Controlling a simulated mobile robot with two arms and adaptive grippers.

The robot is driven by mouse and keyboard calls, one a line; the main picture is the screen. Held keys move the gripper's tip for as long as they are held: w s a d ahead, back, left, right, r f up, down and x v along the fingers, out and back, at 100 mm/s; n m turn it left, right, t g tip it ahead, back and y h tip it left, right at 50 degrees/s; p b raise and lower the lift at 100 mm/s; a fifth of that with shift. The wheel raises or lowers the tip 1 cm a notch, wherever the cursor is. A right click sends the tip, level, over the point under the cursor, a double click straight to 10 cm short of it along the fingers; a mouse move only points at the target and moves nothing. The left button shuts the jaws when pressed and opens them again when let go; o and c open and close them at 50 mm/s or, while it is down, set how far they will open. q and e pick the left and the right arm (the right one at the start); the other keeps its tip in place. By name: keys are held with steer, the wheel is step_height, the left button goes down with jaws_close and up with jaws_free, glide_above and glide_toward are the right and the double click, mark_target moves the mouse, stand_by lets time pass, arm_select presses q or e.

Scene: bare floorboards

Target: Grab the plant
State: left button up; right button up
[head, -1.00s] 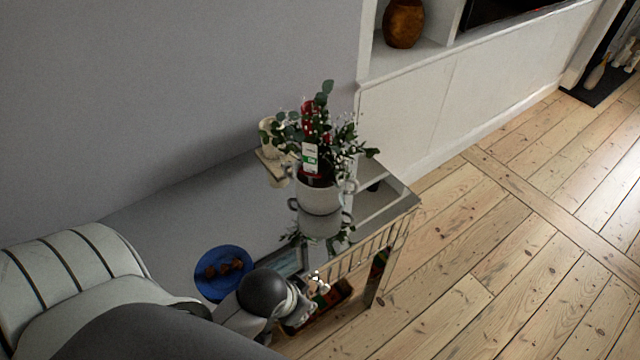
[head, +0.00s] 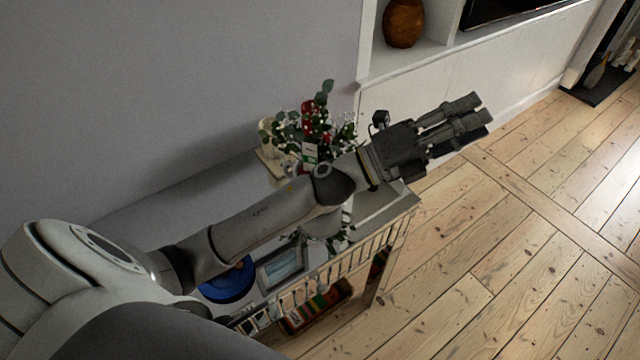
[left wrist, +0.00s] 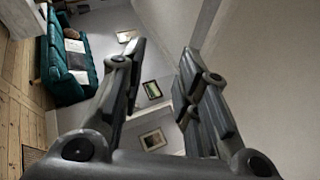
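The plant (head: 318,120) has green leaves, small white blossoms and a red part with a white-and-green tag. It stands on the reflective console table in the head view. Its pot is mostly hidden behind my left arm, which crosses in front of it. My left gripper (head: 478,112) is beyond the plant to the right, past the table end, pointing right. In the left wrist view my left gripper (left wrist: 165,65) has its fingers apart with nothing between them. My right gripper is in neither view.
The console table (head: 395,210) stands along the grey wall. A blue plate (head: 228,288), a framed picture (head: 283,266) and a light-coloured item (head: 266,160) are on it. A brown vase (head: 404,22) sits on a white shelf. Bare floor is free at right. A teal sofa (left wrist: 68,62) shows in the left wrist view.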

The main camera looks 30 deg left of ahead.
arm_select(q)
steer(key=s+d+m+g+h, duration=0.3)
steer(key=d+m+g, duration=0.1)
steer(key=m+g, duration=0.5)
steer(key=m+g+y, duration=0.7)
steer(key=m+y, duration=0.5)
steer(key=y, duration=0.8)
glide_above(315, 145)
step_height(315, 145, down, 10)
steer(key=r, duration=0.1)
step_height(315, 145, down, 10)
steer(key=p, duration=0.3)
steer(key=shift+f+p, duration=0.25)
steer(key=shift+p, duration=0.15)
steer(key=shift+a+f, duration=0.1)
steer(key=shift+f, duration=0.2)
jaws_close()
